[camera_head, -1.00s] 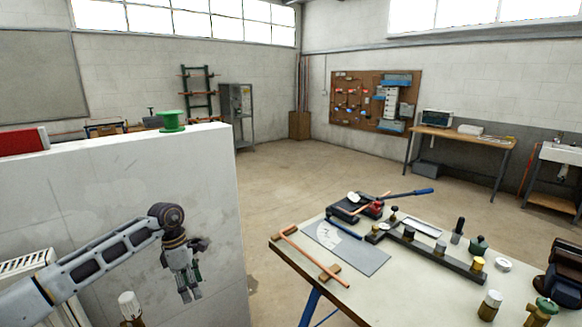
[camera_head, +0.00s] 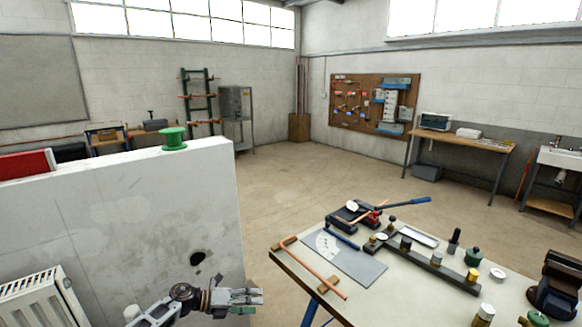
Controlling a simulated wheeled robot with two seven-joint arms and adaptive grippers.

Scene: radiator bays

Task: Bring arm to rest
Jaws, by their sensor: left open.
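My left arm comes in from the bottom left, low in front of the grey partition wall (camera_head: 110,220). Its gripper (camera_head: 258,298) points to the right, near the wall's right end and left of the workbench. The jaws are open and I see nothing held in them. My right gripper is not in view.
A white radiator (camera_head: 40,298) is at the lower left by the wall. A dark round hole (camera_head: 198,258) shows in the wall above my arm. The workbench (camera_head: 300,262) carries a copper pipe (camera_head: 318,270) and several tools. A green spool (camera_head: 174,138) stands on the wall top.

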